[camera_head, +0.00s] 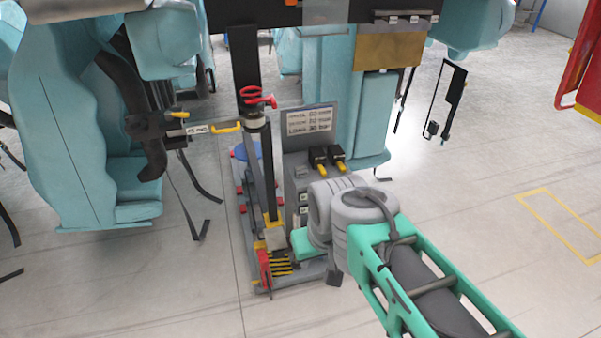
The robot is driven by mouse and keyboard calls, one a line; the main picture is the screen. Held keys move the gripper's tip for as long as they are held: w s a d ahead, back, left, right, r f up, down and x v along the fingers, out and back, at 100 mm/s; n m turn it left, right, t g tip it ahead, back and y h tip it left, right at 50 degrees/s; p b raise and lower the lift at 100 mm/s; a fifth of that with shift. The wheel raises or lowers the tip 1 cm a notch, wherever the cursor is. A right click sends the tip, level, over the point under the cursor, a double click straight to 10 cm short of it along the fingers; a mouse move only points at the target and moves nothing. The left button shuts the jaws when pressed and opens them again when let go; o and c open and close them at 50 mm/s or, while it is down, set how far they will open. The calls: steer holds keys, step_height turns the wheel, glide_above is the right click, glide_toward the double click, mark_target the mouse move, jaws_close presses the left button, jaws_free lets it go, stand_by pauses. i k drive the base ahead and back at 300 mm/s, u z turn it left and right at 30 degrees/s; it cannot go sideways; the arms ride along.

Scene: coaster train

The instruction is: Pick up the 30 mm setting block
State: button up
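I cannot pick out a block clearly marked 30 mm. A bar with a small white label (197,129) and a yellow handle (226,127) reaches from the left seat to the black post; the label's number is too small to read surely. Small pale labels (303,197) show on the grey cabinet, also unreadable. A light grey block (275,238) sits low at the post's foot. My arm comes in from the lower right and bends in front of the cabinet. My gripper does not show clearly; it is out of sight beyond the arm's grey joint.
Teal seats (75,130) hang at left and centre. A grey wheeled cart (262,287) carries the black post (247,70), a grey cabinet and a written sign (309,121). Black straps dangle beside it. A red frame (585,60) stands at right. Floor between is open.

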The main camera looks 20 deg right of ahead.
mark_target(300, 172)
steer(key=u, duration=0.45)
steer(key=i, duration=1)
steer(key=u, duration=0.55)
